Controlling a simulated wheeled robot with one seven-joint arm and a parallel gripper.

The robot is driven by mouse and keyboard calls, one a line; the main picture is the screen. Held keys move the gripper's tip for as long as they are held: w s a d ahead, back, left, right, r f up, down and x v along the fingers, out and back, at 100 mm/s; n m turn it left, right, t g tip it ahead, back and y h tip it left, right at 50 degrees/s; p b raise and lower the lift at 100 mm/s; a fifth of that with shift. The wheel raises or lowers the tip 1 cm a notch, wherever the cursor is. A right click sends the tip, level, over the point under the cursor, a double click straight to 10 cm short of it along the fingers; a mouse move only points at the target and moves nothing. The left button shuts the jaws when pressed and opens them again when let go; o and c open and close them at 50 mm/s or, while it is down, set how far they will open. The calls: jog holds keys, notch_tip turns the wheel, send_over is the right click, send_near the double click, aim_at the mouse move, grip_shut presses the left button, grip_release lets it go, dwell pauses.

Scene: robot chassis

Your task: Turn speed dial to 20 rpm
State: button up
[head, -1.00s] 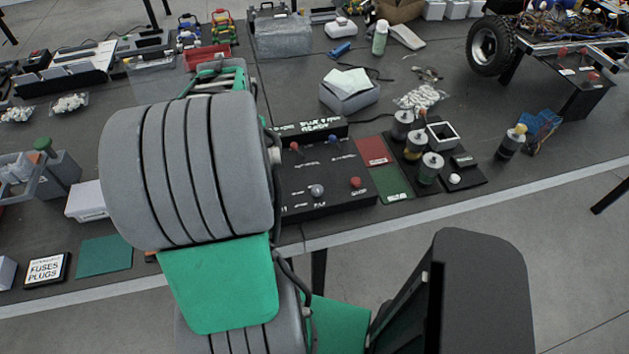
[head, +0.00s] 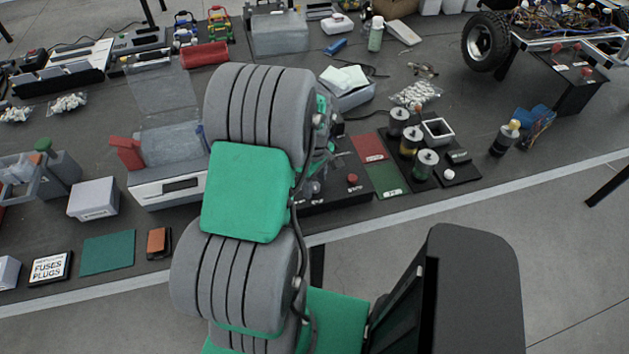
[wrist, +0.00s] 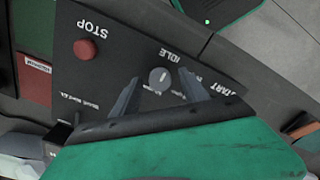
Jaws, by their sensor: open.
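The black control panel (head: 350,197) stands mostly behind my arm in the head view, and its upside-down face (wrist: 115,70) fills much of the wrist view. A round grey dial (wrist: 159,79) with a pale pointer mark sits on it near the word IDLE. The small print around the dial is too blurred to read. My gripper (wrist: 158,76) is open, with one finger on each side of the dial. I cannot tell whether the fingers touch it.
The red STOP button (wrist: 87,48) is close by on the panel, and it also shows in the head view (head: 352,180). START lettering lies on the other side. Red (head: 369,148) and green (head: 387,179) mats and several motors on a black board (head: 462,172) are to the right.

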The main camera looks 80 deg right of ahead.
grip_shut()
dwell(0.4)
dwell(0.4)
jog(key=m+b, duration=0.2)
jog(key=m, duration=0.4)
jog(key=m+b, duration=0.1)
jog(key=m, duration=0.4)
jog(key=shift+m, duration=0.4)
jog(key=shift+r, duration=0.1)
grip_release()
dwell(0.4)
